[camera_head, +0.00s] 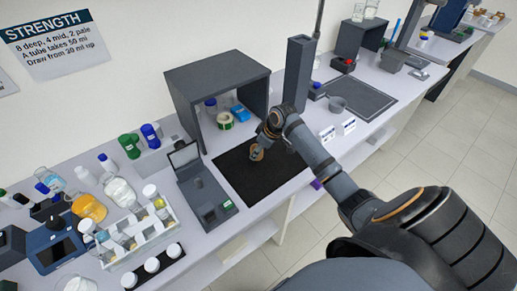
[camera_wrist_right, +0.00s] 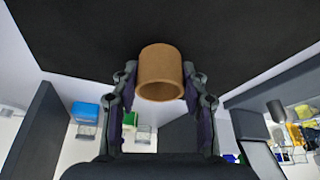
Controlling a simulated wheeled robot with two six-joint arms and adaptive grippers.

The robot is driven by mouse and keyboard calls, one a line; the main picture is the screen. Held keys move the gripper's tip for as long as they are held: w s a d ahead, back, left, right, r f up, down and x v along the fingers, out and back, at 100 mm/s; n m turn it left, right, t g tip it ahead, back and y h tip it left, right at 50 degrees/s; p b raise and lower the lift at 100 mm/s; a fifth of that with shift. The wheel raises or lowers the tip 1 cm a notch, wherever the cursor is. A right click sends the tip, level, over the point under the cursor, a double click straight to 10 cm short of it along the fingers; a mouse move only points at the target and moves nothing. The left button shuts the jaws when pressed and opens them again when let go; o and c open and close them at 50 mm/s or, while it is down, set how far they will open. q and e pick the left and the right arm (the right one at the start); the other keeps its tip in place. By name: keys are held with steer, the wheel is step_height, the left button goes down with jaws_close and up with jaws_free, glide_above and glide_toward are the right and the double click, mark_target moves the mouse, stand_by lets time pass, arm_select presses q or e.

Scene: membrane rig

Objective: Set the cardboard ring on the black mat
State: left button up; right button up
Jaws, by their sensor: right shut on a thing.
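The cardboard ring is a short brown tube; in the right wrist view the ring (camera_wrist_right: 161,72) sits between the two fingers of my right gripper (camera_wrist_right: 160,85), which is shut on it. In the head view the ring (camera_head: 257,152) shows small at the end of my right arm, over the black mat (camera_head: 243,185). The mat (camera_wrist_right: 160,25) also fills the far part of the wrist view. I cannot tell whether the ring touches the mat. My left gripper is not in view.
A grey scale-like device (camera_head: 205,195) is left of the mat. A dark grey post (camera_head: 298,72) rises behind my arm. The mat's front part is clear.

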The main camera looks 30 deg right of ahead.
steer(key=shift+f, duration=0.1)
steer(key=shift+f, duration=0.15)
steer(key=o, duration=0.7)
steer(key=shift+o, duration=0.2)
steer(key=shift+r, duration=0.2)
steer(key=b+v, duration=0.1)
steer(key=v, duration=1.1)
steer(key=shift+b, duration=0.4)
